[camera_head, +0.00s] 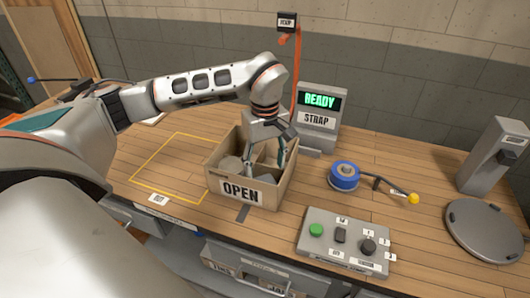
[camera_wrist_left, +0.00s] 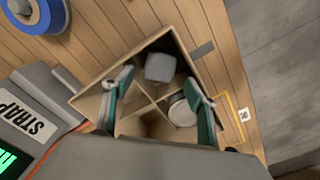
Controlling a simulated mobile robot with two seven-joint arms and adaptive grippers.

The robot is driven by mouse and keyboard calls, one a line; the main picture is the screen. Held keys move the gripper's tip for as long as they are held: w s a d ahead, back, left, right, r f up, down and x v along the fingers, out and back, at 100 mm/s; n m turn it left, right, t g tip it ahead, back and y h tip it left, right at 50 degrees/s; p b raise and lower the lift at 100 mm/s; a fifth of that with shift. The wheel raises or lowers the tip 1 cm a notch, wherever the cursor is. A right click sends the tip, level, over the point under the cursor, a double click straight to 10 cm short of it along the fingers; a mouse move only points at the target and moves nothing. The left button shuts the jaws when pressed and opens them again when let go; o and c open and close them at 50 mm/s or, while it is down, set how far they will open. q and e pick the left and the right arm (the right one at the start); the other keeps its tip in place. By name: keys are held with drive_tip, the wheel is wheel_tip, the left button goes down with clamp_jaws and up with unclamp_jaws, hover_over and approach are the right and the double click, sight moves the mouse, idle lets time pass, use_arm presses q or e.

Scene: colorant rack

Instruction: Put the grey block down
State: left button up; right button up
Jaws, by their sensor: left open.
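The grey block (camera_wrist_left: 160,67) sits in one compartment of the open, divided cardboard box in the wrist view. In the head view I cannot make it out behind the box's front wall and my gripper. The box (camera_head: 275,196) has an "OPEN" label on its front; its rim also shows in the wrist view (camera_wrist_left: 88,97). My left gripper (camera_head: 265,164) reaches down over the box. In the wrist view its green-padded fingers (camera_wrist_left: 158,78) are spread, with the block showing between and beyond their tips. I see no grip on it. My right gripper is not in view.
A round grey piece (camera_wrist_left: 182,112) lies in a neighbouring compartment. A yellow outlined area (camera_head: 165,170) is bare left of the box. A "READY STRAP" display (camera_head: 319,118) stands behind, a blue spool (camera_head: 344,175) to the right, and a button panel (camera_head: 342,241) at front right.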

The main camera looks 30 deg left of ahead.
use_arm(q)
drive_tip(key=shift+r, duration=2.5)
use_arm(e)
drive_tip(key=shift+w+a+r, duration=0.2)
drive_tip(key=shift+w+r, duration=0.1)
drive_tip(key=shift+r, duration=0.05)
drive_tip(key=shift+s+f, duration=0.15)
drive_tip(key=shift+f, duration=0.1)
